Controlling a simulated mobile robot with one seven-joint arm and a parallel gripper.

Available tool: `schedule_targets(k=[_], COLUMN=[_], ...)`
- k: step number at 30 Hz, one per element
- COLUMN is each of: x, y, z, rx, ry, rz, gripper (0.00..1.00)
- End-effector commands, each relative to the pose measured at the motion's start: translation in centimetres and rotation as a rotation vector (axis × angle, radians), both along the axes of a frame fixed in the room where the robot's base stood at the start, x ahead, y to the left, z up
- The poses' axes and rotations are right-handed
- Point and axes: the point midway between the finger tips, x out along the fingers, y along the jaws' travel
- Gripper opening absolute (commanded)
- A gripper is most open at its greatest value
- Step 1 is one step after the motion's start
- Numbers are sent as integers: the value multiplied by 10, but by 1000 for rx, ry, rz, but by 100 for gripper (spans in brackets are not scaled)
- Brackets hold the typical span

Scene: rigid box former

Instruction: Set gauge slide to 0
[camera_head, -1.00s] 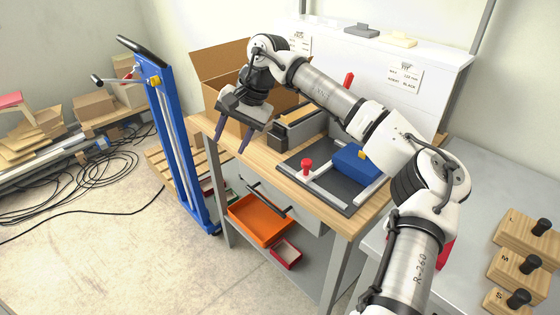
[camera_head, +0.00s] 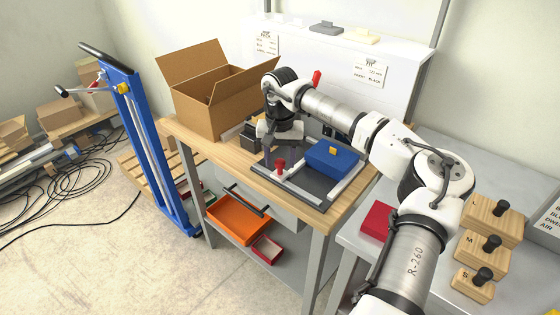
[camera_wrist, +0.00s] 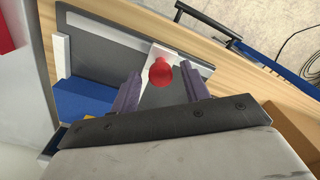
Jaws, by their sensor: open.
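The red knob (camera_head: 280,165) of the gauge slide stands upright at the left part of the dark grey gauge plate (camera_head: 315,191), which has pale rails. A blue block (camera_head: 333,158) with a yellow patch sits on the plate to the right of the knob. My gripper (camera_head: 268,158) points down just beside the knob, open and empty. In the wrist view the knob (camera_wrist: 160,72) appears between the spread fingers of my gripper (camera_wrist: 160,78), with clear space on both sides. Part of the blue block (camera_wrist: 85,103) shows at left. I cannot read any scale.
The wooden bench (camera_head: 192,134) carries an open cardboard box (camera_head: 215,110) behind the gripper. Orange (camera_head: 237,219) and red bins sit below. A blue upright cart (camera_head: 150,150) stands left. Wooden blocks with black knobs (camera_head: 483,254) lie on the grey table at right.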

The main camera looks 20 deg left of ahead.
Motion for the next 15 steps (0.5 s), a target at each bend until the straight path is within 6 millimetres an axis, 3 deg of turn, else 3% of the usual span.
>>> schedule_targets(k=[6,15], x=[0,0], y=[0,0], z=[-21,-26], rx=[1,2], ry=[1,0], rz=[0,0], gripper=[46,46])
